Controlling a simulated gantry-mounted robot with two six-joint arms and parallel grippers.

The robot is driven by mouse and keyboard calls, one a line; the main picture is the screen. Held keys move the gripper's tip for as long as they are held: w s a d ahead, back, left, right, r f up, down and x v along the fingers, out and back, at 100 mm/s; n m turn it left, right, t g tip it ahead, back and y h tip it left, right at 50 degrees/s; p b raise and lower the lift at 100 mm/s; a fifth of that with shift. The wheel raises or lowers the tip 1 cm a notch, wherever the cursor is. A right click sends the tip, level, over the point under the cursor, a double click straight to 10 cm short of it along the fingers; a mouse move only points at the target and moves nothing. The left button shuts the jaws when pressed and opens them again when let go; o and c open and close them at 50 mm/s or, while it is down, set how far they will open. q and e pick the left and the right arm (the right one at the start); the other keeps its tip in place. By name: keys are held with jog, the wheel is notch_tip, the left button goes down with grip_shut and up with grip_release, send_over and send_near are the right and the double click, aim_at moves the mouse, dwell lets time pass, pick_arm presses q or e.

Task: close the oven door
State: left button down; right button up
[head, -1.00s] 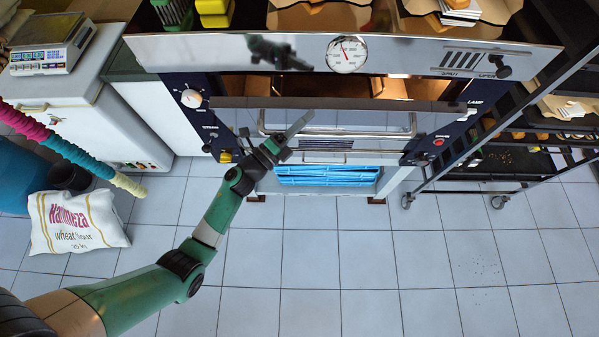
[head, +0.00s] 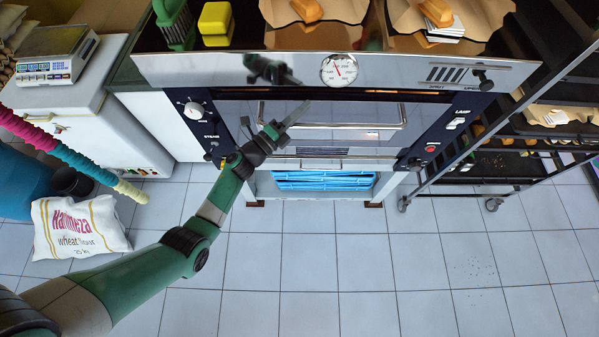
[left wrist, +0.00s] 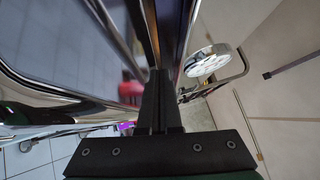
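The oven door (head: 355,112) is a dark glass panel with a long chrome bar handle (head: 350,126). Contact with the door is not clear. In the left wrist view the shut fingers (left wrist: 161,95) point along the glass door (left wrist: 60,45). My right gripper is out of view.
A temperature gauge (head: 339,70) sits on the steel hood above the door. A white knob (head: 194,110) is on the left panel. A wheeled rack (head: 500,165) stands at right, a flour sack (head: 80,226) at left. The tiled floor in front is clear.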

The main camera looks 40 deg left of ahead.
pick_arm(q)
jog(key=s+d+f+p, duration=0.1)
jog(key=s+d, duration=0.1)
jog(key=s, duration=1.1)
jog(key=shift+p, duration=0.4)
jog(key=shift+f, duration=0.1)
